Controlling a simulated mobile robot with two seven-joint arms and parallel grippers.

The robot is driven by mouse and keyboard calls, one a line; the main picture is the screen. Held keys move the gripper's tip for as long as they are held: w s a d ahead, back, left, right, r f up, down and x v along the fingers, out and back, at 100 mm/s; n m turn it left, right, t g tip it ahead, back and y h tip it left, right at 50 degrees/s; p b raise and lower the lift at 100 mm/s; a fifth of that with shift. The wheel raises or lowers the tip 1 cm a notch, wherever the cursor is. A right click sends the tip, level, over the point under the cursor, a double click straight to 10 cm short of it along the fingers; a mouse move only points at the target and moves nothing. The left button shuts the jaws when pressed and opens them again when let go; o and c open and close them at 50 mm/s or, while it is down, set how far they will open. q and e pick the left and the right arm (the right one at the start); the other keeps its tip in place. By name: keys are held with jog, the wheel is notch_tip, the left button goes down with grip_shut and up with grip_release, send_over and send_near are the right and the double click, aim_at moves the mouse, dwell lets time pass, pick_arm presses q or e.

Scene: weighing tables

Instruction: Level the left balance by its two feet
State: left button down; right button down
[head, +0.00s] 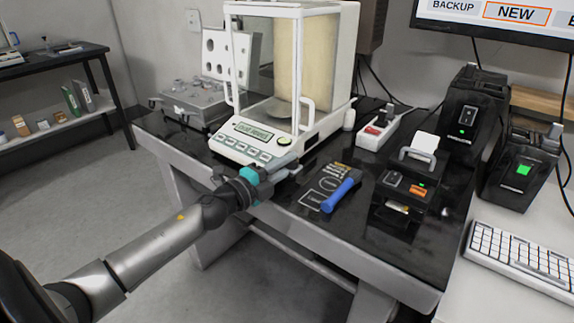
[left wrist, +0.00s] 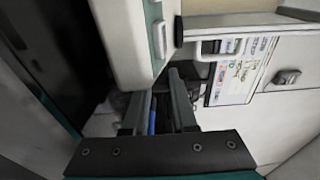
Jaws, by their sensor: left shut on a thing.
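The left balance (head: 252,135) is white with a glass draft shield, a pan (head: 277,111) inside, a small display and green buttons. It stands on the black table; its display text is too small to read surely. My left gripper (head: 283,172) is low at its front right corner, against the underside edge. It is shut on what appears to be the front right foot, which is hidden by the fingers. In the left wrist view the fingers (left wrist: 158,112) sit beside the balance's white body (left wrist: 125,45). The other foot is not visible. My right gripper is not in view.
A blue-handled tool (head: 341,194) lies on the black table (head: 300,205) right of my gripper. A black device (head: 407,182), a power strip (head: 377,131) and a grey case (head: 196,105) stand around the balance. Black units and a keyboard (head: 525,255) are at right.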

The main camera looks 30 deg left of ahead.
pick_arm(q)
jog(key=c, duration=0.7)
grip_release()
jog(key=shift+s, duration=0.15)
jog(key=shift+s, duration=0.3)
jog(key=s+a, duration=0.1)
jog(key=s, duration=0.3)
jog(key=s+p, duration=0.1)
jog(key=s, duration=0.4)
jog(key=s+a+p, duration=0.1)
jog(key=s, duration=0.4)
jog(key=shift+a, duration=0.35)
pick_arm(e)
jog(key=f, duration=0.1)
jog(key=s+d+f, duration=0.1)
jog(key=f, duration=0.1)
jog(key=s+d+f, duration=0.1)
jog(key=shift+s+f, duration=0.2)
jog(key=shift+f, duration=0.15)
